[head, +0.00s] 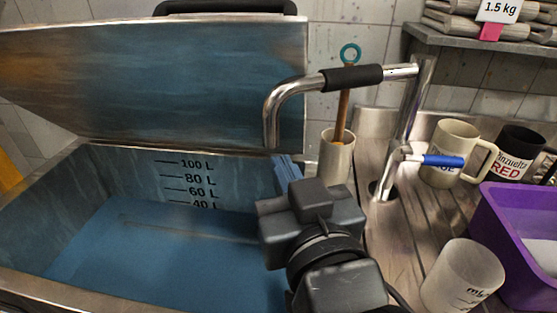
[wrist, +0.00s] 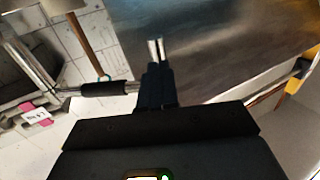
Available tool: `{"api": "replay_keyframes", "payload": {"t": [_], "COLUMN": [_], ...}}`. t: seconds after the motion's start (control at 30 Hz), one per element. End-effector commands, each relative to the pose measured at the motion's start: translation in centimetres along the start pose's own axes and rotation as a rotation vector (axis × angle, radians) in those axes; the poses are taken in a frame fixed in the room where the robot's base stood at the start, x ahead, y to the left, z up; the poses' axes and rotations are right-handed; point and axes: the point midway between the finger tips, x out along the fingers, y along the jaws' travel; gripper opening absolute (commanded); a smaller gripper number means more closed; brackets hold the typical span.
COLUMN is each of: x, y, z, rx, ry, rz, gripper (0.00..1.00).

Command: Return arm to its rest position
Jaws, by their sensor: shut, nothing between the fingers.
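My gripper shows in the wrist view (wrist: 156,50), its two dark fingers with pale metal tips pressed together and nothing held between them.
A bent steel tap (head: 300,85) with a black sleeve and blue lever (head: 443,161) stands right of the tub. A beige holder (head: 336,160) contains a brown stick. Mugs (head: 450,150), a frosted beaker (head: 463,277) and a purple bin (head: 500,215) crowd the right counter.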

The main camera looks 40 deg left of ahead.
Motion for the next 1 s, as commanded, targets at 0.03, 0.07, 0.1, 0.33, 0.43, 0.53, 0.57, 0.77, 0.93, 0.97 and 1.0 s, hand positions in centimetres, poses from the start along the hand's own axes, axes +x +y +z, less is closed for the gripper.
{"api": "replay_keyframes", "payload": {"t": [0.03,0.07,0.1,0.33,0.43,0.53,0.57,0.77,0.93,0.97,1.0], "x": [-0.8,-1.2,-1.6,-2.8,-2.8,-3.2,-3.5,-7.9,-13.7,-14.8,-16.3], "y": [0.0,0.0,0.0,0.0,0.0,0.5,0.7,4.3,7.3,7.7,8.3], "z": [0.2,0.1,0.2,0.0,0.0,0.6,1.0,5.8,10.3,11.0,11.8], "rx": [0.0,0.001,0.001,0.001,0.001,0.007,0.012,0.068,0.113,0.119,0.126], "ry": [0.001,0.001,-0.001,0.0,0.0,-0.005,-0.007,-0.034,-0.057,-0.061,-0.066], "rz": [0.001,0.001,0.001,0.0,0.0,0.013,0.023,0.153,0.298,0.324,0.358], "gripper": [0.0,0.0,0.0,0.0,0.0,0.0,0.0,0.0,0.0,0.0,0.0]}}
